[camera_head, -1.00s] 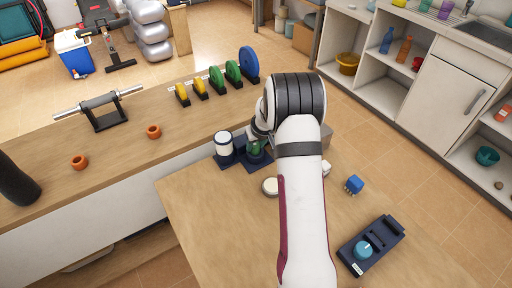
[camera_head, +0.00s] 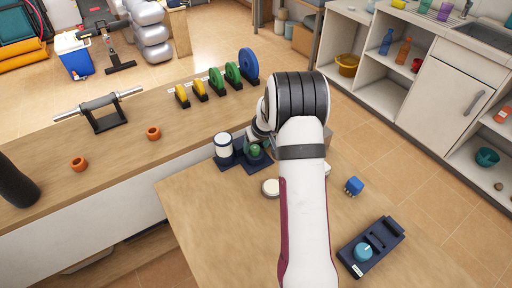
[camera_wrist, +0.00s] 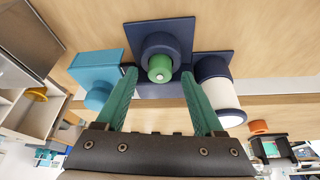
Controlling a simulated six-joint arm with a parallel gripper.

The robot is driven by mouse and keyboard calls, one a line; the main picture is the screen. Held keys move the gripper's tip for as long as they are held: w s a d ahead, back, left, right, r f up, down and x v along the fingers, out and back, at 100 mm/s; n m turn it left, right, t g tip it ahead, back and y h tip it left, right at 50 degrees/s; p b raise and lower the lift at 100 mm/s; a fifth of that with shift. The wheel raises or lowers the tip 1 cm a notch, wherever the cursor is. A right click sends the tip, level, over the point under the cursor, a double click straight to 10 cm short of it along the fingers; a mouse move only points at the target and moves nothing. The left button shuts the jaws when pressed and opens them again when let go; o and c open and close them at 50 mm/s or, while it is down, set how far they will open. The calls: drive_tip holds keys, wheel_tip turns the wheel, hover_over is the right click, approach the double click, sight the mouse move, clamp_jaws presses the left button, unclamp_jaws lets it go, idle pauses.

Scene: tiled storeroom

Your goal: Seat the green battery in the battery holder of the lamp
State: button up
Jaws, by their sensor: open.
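The green battery (camera_head: 254,150) stands in the round navy battery holder in the head view. In the wrist view the battery (camera_wrist: 160,68) shows its end, with the navy holder (camera_wrist: 163,42) around it. The lamp (camera_head: 223,143), a white cylinder with navy ends, stands just left of it; it also shows at the right of the wrist view (camera_wrist: 216,92). My gripper (camera_wrist: 159,74) is open, its two teal fingers apart on either side of the battery's end, with a gap to it and nothing held. In the head view my arm mostly hides the gripper.
A teal box with a round knob (camera_wrist: 96,72) is left of the holder in the wrist view. A white disc (camera_head: 270,187), a blue block (camera_head: 354,185) and a navy device with a blue knob (camera_head: 370,246) lie on the table. The table's near left is clear.

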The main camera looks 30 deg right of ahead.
drive_tip(key=d+v, duration=0.1)
drive_tip(key=v, duration=0.9)
drive_tip(key=s+a+r+g+y, duration=0.1)
drive_tip(key=s+a+r, duration=0.25)
drive_tip(key=a, duration=0.35)
drive_tip(key=s+a+r+y, duration=0.1)
drive_tip(key=s+a+r, duration=0.2)
drive_tip(key=s+a, duration=0.35)
drive_tip(key=s+a+m+g, duration=0.1)
drive_tip(key=s+a, duration=0.5)
drive_tip(key=s, duration=0.4)
drive_tip(key=s+a+m+g, duration=0.2)
drive_tip(key=s+a, duration=0.5)
drive_tip(key=s, duration=0.3)
drive_tip(key=shift+s+g+y, duration=0.3)
